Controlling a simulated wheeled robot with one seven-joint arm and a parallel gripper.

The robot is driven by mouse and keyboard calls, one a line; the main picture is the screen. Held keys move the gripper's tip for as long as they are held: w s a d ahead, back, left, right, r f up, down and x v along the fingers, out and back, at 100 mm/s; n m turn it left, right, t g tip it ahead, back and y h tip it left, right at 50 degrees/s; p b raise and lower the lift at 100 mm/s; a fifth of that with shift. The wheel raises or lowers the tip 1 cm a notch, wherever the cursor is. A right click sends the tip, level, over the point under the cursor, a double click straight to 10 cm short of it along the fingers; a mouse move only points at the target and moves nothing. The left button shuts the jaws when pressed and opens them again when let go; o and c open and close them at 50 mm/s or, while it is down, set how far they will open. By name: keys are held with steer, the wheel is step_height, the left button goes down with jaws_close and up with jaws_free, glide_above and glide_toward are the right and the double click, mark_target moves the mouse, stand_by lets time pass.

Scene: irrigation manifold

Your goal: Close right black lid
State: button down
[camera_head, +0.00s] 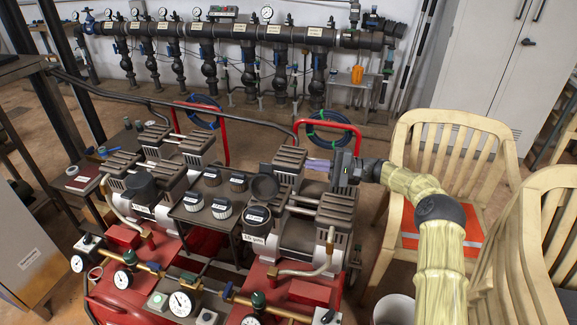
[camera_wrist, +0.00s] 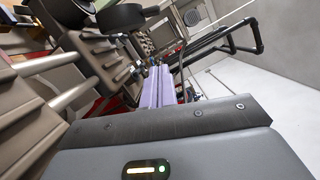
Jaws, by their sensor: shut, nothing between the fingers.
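The right black lid (camera_head: 265,187) is round and stands raised and tilted above a white-rimmed canister (camera_head: 257,216) on the right-hand red compressor. A dark round shape at the top of the wrist view (camera_wrist: 121,17) looks like this lid. My gripper (camera_head: 309,165) reaches in from the right, its pale purple fingers pointing left, behind the ribbed cylinder heads and to the right of the lid. The fingers (camera_wrist: 158,86) are shut and empty. They look apart from the lid; the exact gap is hard to tell.
Ribbed grey cylinder heads (camera_head: 337,208) crowd the space beside the lid. A red handle bar (camera_head: 328,125) stands behind my gripper. Several dark and white caps sit on a dark table (camera_head: 188,216) between the compressors. A beige chair (camera_head: 452,150) is at the right.

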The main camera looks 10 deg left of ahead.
mark_target(265, 181)
steer(key=a, duration=0.6)
steer(key=s+a, duration=0.1)
steer(key=a, duration=0.3)
steer(key=shift+a+r, duration=0.1)
steer(key=shift+r, duration=0.3)
steer(key=shift+s+r, duration=0.25)
steer(key=shift+s, duration=0.45)
steer(key=shift+s+r+p, duration=0.15)
steer(key=shift+s, duration=0.45)
steer(key=shift+s+r+p, duration=0.15)
steer(key=shift+s, duration=0.45)
steer(key=shift+a, duration=0.1)
